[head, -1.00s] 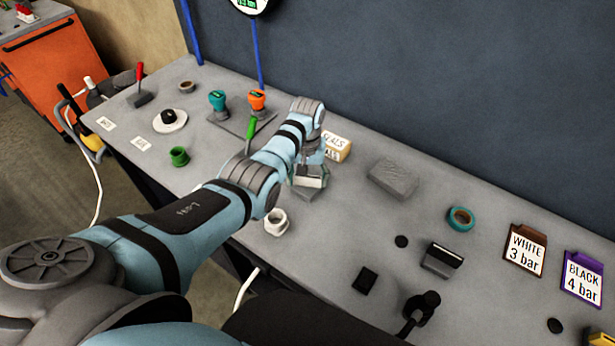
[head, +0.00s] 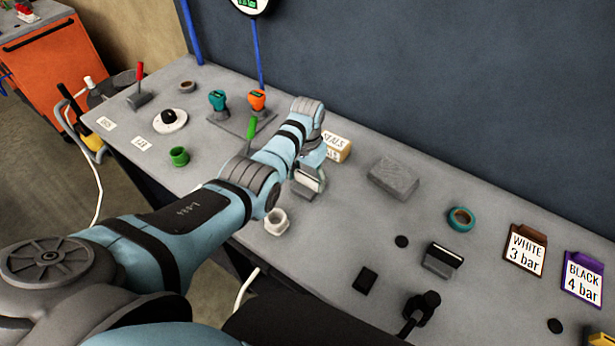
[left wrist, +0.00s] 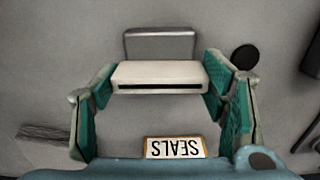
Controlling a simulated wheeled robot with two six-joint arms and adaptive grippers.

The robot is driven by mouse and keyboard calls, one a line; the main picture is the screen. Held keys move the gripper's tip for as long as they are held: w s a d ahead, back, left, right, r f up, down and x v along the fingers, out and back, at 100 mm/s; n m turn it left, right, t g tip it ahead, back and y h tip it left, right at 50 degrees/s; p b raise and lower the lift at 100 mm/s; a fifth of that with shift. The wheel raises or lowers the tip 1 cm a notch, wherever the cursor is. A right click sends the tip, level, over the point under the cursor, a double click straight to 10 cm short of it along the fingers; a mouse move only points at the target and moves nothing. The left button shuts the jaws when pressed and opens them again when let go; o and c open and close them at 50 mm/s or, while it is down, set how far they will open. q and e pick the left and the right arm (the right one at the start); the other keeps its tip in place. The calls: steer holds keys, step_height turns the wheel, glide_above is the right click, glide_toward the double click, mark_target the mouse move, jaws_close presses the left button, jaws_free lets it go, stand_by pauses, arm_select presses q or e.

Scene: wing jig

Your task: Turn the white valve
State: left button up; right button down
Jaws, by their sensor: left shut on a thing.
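The white valve (head: 310,181) stands on the grey bench, partly hidden by my left wrist in the head view. In the left wrist view its flat white handle (left wrist: 160,72) lies across the picture, with its grey body (left wrist: 160,44) just beyond it. My left gripper (left wrist: 158,90) has one teal-padded finger at each end of the handle and is shut on it. In the head view the left gripper (head: 310,168) is mostly hidden behind its own wrist. My right gripper is not in view.
A SEALS box (head: 337,147) stands close behind the left gripper. A grey block (head: 393,178), a teal tape roll (head: 461,218) and a black-handled valve (head: 442,260) are to the right. A white cup-like part (head: 276,221) is near the front edge. Signs read WHITE 3 bar (head: 525,249) and BLACK 4 bar (head: 582,279).

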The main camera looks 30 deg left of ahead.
mark_target(308, 176)
arm_select(q)
steer(key=shift+s+f, duration=0.1)
steer(key=shift+f, duration=0.05)
steer(key=o, duration=1.1)
steer(key=shift+o, duration=0.2)
step_height(308, 176, up, 12)
